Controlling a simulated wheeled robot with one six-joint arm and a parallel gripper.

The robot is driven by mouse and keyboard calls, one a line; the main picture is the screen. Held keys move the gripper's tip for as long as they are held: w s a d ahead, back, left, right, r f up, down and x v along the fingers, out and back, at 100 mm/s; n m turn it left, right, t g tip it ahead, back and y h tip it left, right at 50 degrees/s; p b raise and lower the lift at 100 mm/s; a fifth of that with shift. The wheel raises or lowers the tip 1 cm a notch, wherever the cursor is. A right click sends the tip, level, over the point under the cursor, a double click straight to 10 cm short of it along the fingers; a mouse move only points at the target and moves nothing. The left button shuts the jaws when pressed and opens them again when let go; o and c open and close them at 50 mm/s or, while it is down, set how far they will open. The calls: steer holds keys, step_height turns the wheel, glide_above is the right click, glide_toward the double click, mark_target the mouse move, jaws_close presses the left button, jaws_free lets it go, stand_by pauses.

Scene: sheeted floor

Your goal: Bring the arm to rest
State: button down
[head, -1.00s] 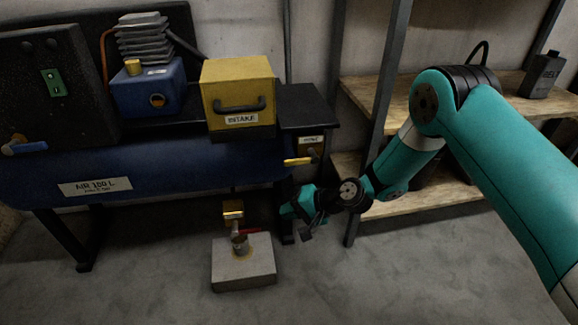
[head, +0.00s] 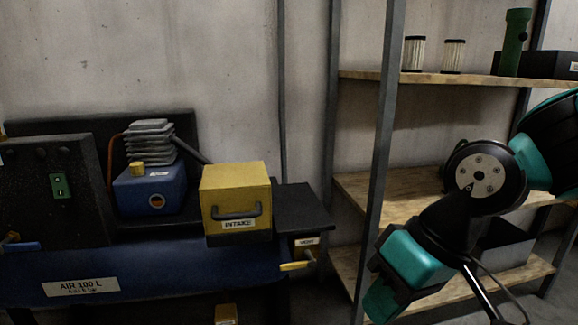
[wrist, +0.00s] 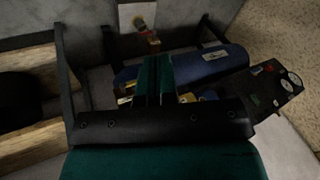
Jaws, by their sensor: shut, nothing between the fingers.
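My gripper (wrist: 154,78) shows in the wrist view as two green fingers lying close side by side, shut and empty. It points over the blue air tank (wrist: 215,62), which is well beyond the fingertips. In the head view my teal and black arm is bent at the right, in front of the shelving; I cannot make out the fingers there. The blue air tank (head: 190,262), marked AIR 100 L, stands at the left, apart from the arm. The yellow INTAKE box (head: 236,190) sits on top of it.
A metal-framed shelf with wooden boards (head: 410,185) stands behind my arm. It carries filters (head: 414,54) and a green torch (head: 516,42). A blue compressor pump (head: 150,190) and a black panel (head: 60,190) stand at the left.

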steer(key=s+d+r+h, duration=0.1)
steer(key=s+d+r, duration=0.1)
steer(key=s+d, duration=0.35)
step_height(320, 180, up, 38)
steer(key=s+a+p, duration=0.1)
steer(key=p, duration=3.7)
steer(key=shift+a+f+n, duration=0.25)
steer(key=shift+a+n, duration=0.1)
steer(key=shift+n, duration=0.05)
